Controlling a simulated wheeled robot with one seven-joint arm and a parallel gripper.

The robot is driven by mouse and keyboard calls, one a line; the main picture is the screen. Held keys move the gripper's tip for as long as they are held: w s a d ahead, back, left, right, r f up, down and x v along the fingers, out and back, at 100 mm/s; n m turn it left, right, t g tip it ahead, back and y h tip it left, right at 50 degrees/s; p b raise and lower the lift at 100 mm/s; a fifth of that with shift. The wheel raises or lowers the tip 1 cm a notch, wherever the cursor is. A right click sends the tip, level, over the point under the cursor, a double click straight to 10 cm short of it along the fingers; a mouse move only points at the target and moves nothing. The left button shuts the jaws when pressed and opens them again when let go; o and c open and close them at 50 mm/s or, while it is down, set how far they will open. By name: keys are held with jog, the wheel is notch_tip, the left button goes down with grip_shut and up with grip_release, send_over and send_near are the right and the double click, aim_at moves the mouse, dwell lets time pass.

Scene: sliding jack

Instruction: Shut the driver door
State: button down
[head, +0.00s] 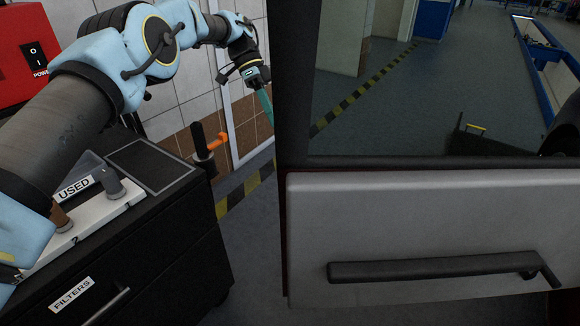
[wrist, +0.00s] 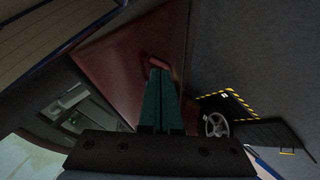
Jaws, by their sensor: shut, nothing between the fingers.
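The driver door fills the right of the head view, with its grey inner panel (head: 420,220), a long black handle (head: 430,269) and a dark window frame (head: 297,85). It stands open near me, and the floor shows through its window. My gripper (head: 266,103) is beyond the door's left edge, its green fingers partly hidden by the window frame. In the wrist view the fingers (wrist: 160,85) are together and empty. They point toward a dark red panel (wrist: 125,60), probably the door's outer side. I cannot tell whether the tips touch it.
A black cabinet (head: 180,265) labelled FILTERS stands at the left, with a USED tray (head: 85,215) on top. A red machine (head: 30,50) is at the upper left. A tiled wall (head: 185,90) stands behind my arm. A striped floor line (head: 245,190) runs past the cabinet.

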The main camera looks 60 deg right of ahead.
jog(key=s+a+f+p, duration=0.4)
jog(key=s+f+p, duration=0.2)
jog(key=s+f, duration=0.2)
jog(key=shift+s+a, duration=0.2)
jog(key=shift+s, duration=0.4)
